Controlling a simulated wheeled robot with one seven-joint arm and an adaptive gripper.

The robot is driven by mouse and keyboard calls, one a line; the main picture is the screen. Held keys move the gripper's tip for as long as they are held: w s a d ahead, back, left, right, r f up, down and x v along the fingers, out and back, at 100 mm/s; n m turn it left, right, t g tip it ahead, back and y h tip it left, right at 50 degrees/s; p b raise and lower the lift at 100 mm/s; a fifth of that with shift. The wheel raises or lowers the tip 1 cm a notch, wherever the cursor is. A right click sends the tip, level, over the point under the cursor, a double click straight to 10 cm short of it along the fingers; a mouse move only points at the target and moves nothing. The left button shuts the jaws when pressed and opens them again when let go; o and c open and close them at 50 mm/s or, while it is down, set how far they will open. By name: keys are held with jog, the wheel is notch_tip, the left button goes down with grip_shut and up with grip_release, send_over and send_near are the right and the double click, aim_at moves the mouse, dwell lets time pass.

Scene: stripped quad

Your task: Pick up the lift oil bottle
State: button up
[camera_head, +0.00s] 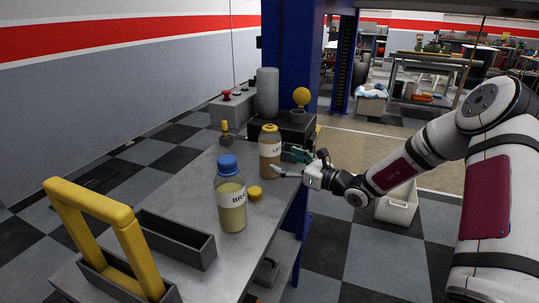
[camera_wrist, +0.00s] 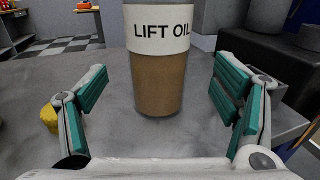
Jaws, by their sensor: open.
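The lift oil bottle (camera_head: 270,154) stands upright on the grey bench, with amber-brown contents, a white label and a yellow cap. In the wrist view the lift oil bottle (camera_wrist: 158,82) stands ahead, centred between my fingers, its label reading "LIFT OIL"; its top is cut off. My gripper (camera_head: 291,163) is at the right side of the bottle, low near the bench. In the wrist view my gripper (camera_wrist: 163,105) is open, with its green pads apart on either side and gaps between them and the bottle.
A blue-capped bottle (camera_head: 231,195) and a small yellow object (camera_head: 254,192) stand nearer on the bench (camera_head: 180,200). An open grey tray (camera_head: 172,240) and a yellow-handled carrier (camera_head: 125,240) are at the near end. A dark block (camera_head: 290,130) and a blue post (camera_head: 290,60) stand behind.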

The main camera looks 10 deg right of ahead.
aim_at(270, 154)
jog(key=shift+b+x, duration=0.3)
jog(key=shift+x, duration=2.85)
jog(key=shift+a+r, duration=0.1)
jog(key=c, duration=1.7)
jog(key=shift+c, duration=0.5)
jog(key=shift+r, duration=0.15)
